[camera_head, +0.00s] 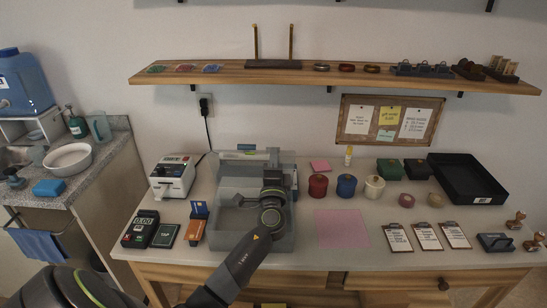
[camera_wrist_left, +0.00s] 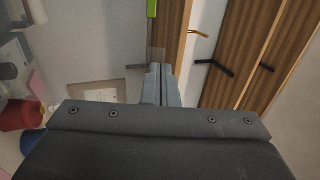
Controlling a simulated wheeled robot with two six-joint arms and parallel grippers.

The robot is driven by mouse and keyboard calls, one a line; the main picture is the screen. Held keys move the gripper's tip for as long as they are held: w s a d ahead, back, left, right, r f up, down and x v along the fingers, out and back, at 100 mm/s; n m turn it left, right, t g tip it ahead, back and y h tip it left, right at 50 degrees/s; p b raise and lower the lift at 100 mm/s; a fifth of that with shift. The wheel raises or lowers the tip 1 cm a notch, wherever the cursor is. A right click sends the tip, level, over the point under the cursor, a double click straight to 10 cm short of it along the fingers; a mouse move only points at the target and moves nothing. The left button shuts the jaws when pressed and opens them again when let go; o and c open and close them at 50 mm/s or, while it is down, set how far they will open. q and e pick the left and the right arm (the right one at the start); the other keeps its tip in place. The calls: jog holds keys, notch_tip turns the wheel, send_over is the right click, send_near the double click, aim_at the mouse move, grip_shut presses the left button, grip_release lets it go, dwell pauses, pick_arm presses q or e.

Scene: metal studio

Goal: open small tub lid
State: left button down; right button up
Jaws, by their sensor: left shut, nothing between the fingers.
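A grey translucent tub (camera_head: 226,190) stands left of the middle of the worktop in the head view. My left arm covers its right part, and I cannot make out its lid clearly. My left gripper (camera_head: 273,160) is over the tub's far right side, apart from anything it could hold. In the left wrist view its fingers (camera_wrist_left: 158,84) are shut and empty. Small lidded pots stand right of the tub: red (camera_head: 318,187), blue (camera_head: 346,187) and cream (camera_head: 374,188). My right gripper is not in view.
A wooden shelf (camera_head: 220,76) runs along the wall above. A white machine (camera_head: 172,175) and a card terminal (camera_head: 139,229) stand left of the tub. A pink mat (camera_head: 341,229), clipboards (camera_head: 427,236) and a black tray (camera_head: 468,180) are to the right.

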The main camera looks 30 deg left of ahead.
pick_arm(q)
jog(key=w+p, duration=0.1)
jog(key=p, duration=0.1)
jog(key=w+a+r+g+h+p, duration=0.1)
jog(key=p, duration=0.1)
jog(key=w+a+r+g+p, duration=0.1)
jog(key=w+p, duration=0.1)
jog(key=shift+a+r, duration=0.25)
jog(key=b+x, duration=0.2)
jog(key=x, duration=0.4)
jog(key=shift+w+f+g+h, duration=0.2)
jog(key=shift+f+g+h, duration=0.1)
jog(key=shift+f, duration=0.3)
jog(key=shift+a, duration=0.1)
jog(key=shift+s, duration=0.1)
